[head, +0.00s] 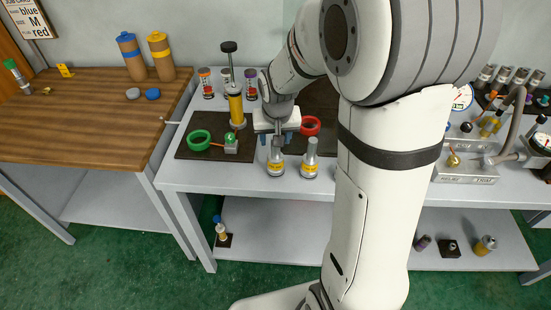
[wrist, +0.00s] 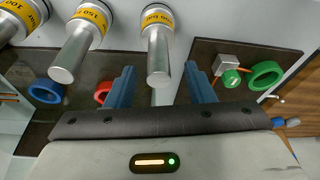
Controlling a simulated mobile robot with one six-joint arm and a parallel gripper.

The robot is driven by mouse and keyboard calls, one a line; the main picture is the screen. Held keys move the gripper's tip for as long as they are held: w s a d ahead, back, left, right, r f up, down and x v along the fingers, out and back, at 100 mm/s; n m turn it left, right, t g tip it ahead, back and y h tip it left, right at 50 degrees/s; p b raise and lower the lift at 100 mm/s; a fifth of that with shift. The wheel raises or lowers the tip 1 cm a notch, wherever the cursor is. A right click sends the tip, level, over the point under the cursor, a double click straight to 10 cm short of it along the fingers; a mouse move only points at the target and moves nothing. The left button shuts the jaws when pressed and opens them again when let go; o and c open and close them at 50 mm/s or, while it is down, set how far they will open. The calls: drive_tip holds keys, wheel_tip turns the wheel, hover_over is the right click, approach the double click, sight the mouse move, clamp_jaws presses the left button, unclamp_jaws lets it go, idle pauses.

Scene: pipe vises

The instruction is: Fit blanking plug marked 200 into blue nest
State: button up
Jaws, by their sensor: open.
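My gripper (wrist: 160,68) is open and empty, its two blue fingers apart. It also shows in the head view (head: 276,130), pointing down over the table. A grey metal plug (wrist: 158,50) with a yellow label stands with its stem end between the fingers in the wrist view; I cannot tell how far below them it is. Another plug (wrist: 80,45) and part of a third (wrist: 18,18) stand to its left. In the head view two plugs (head: 275,160) (head: 310,160) show. A blue ring (wrist: 45,92) lies on a dark mat.
A red ring (wrist: 103,93) and a green ring (wrist: 266,74) lie on dark mats. A small block with a green knob (wrist: 230,78) is beside the green ring. A yellow cylinder (head: 236,108) stands left of my gripper. Gauges and fittings (head: 465,165) crowd the right bench.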

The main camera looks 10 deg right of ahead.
sight(276, 156)
drive_tip(key=shift+p+x, duration=0.35)
drive_tip(key=shift+x, duration=1.95)
drive_tip(key=shift+s, duration=0.15)
drive_tip(key=shift+c, duration=0.4)
clamp_jaws()
